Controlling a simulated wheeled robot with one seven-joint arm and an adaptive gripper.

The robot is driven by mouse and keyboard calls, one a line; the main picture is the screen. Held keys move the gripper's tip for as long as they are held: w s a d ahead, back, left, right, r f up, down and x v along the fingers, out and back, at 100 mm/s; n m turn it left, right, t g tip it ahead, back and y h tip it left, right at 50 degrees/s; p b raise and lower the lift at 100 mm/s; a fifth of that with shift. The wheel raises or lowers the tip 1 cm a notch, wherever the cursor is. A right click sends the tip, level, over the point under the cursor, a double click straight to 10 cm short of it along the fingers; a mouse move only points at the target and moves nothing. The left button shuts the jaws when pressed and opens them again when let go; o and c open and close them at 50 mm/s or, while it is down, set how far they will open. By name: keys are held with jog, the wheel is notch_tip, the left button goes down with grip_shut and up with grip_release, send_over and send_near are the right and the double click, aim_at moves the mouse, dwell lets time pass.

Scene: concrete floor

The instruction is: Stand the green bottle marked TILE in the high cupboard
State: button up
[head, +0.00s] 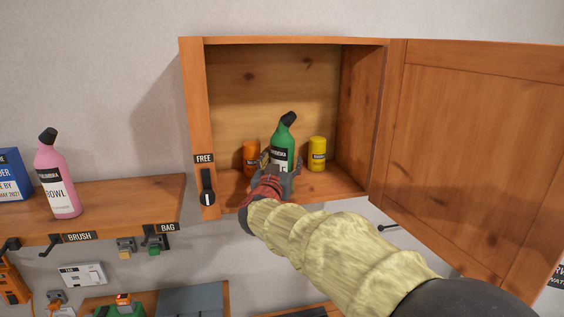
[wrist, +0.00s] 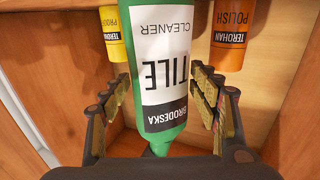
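The green bottle (head: 282,149) with a black angled cap is inside the open high cupboard (head: 196,113), roughly upright. Its white TILE label shows upside down in the wrist view (wrist: 163,65). My gripper (head: 281,170) reaches in from the front, its fingers on both sides of the bottle.
An orange bottle (head: 250,153) stands behind left of the green one, a yellow bottle (head: 317,153) to its right. The cupboard door (head: 478,150) hangs open to the right. A pink bottle (head: 57,178) stands on the left shelf (head: 120,199). Cupboard floor at right is clear.

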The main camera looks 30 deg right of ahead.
jog(key=shift+o, duration=1)
jog(key=shift+r, duration=0.2)
jog(key=b+v, duration=0.1)
jog(key=v, duration=1.1)
jog(key=shift+f, duration=0.1)
